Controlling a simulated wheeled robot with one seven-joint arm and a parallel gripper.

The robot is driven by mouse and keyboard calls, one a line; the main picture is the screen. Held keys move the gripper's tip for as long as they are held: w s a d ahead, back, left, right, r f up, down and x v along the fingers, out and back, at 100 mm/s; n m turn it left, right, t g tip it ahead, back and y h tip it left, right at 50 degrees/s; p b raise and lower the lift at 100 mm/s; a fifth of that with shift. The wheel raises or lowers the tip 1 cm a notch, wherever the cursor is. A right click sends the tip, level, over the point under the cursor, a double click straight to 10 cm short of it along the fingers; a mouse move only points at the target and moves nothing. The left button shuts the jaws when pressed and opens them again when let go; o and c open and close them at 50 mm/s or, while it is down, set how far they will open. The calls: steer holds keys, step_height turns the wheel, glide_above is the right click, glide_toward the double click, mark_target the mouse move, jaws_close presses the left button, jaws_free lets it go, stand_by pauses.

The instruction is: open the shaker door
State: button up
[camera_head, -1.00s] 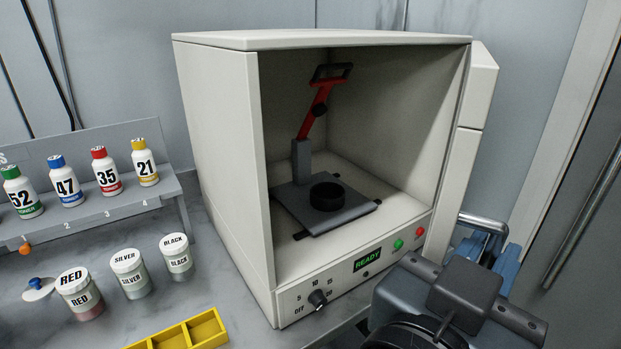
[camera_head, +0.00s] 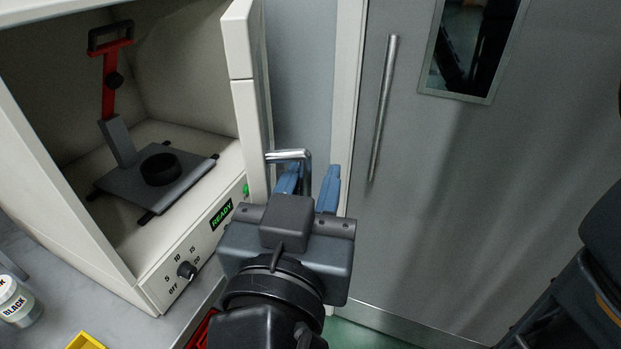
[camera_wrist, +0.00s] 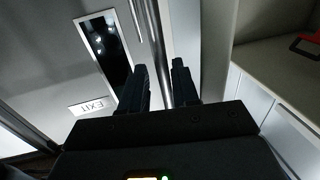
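The shaker (camera_head: 60,180) is a cream box with its front open to view. Inside it a red clamp arm (camera_head: 109,85) stands over a grey platform (camera_head: 160,188). Its door (camera_head: 250,110) is swung out at the right side and seen nearly edge-on. A silver bar handle (camera_head: 290,154) sticks out from the door's outer face. My gripper (camera_head: 309,188) is at this handle, its blue fingers apart. In the wrist view a metal bar (camera_wrist: 156,50) runs between the dark fingers (camera_wrist: 160,88). I cannot tell whether either finger touches it.
A grey room door (camera_head: 450,190) with a long handle (camera_head: 383,110) and a window stands to the right. A dark chair-like object (camera_head: 590,270) is at the lower right. A READY display (camera_head: 221,213) and dial (camera_head: 186,270) are on the shaker's front. Yellow tray (camera_head: 86,342) lies at the lower left.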

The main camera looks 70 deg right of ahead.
steer(key=s+a+b, duration=0.1)
steer(key=a, duration=0.6)
steer(key=shift+s+a, duration=0.25)
steer(key=shift+a, duration=0.05)
